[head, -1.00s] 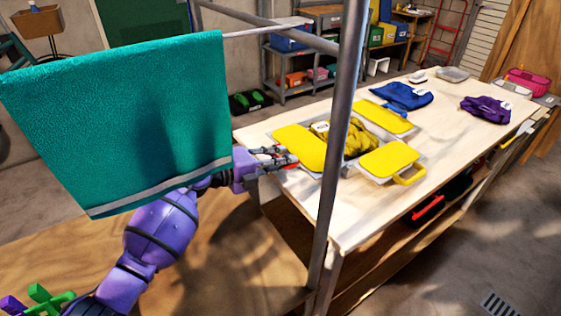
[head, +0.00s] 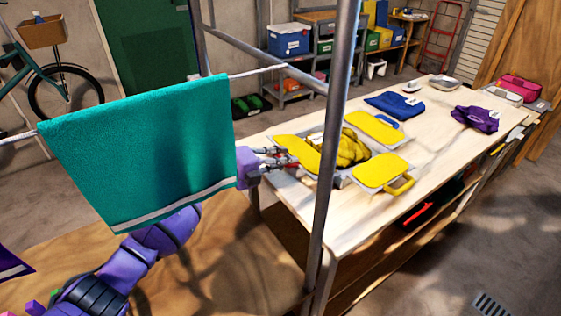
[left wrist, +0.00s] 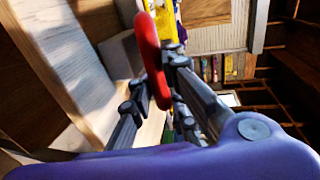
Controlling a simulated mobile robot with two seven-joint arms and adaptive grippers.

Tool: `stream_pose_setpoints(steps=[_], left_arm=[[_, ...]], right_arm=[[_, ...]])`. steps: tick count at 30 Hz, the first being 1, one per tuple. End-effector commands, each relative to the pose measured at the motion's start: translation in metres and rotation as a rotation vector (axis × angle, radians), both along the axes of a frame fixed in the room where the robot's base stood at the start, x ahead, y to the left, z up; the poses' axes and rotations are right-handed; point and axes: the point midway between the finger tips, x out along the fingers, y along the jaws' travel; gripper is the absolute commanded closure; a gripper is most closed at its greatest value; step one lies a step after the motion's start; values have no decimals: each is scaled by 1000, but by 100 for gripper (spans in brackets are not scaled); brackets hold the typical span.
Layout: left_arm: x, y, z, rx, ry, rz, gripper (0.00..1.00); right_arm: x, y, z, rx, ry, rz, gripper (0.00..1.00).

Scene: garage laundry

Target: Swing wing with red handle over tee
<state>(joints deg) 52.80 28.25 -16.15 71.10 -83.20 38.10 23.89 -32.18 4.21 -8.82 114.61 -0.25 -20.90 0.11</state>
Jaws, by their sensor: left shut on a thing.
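The yellow wing with the red handle (head: 300,152) is the left flap of the folding board on the table. The yellow tee (head: 352,150) lies bunched on the board's middle, partly behind a metal post. My left gripper (head: 285,160) is at this wing's left edge, shut on the red handle (left wrist: 152,60), which stands between the fingers in the left wrist view. The wing looks roughly flat, beside the tee. A back wing (head: 374,127) has a blue handle, and a front right wing (head: 381,169) has a yellow handle. My right gripper is not in view.
A metal post (head: 332,150) stands upright before the board. A teal towel (head: 140,150) hangs on a line over my left arm. Blue (head: 395,105) and purple (head: 475,118) garments lie farther back on the wooden table (head: 430,150), with bare wood around them.

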Motion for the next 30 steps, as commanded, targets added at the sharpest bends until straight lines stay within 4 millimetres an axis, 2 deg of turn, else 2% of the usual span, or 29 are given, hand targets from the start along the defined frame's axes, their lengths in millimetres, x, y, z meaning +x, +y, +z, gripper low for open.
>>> stream_pose_setpoints(steps=[1,9,15,30], left_arm=[[4,0,17,0,-12,2,100],[10,-8,36,-5,-11,4,100],[13,-12,43,-7,-12,5,100],[15,-12,45,-10,-12,7,100]], right_arm=[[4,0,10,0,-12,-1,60],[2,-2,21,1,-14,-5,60],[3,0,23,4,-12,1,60],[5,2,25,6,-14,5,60]])
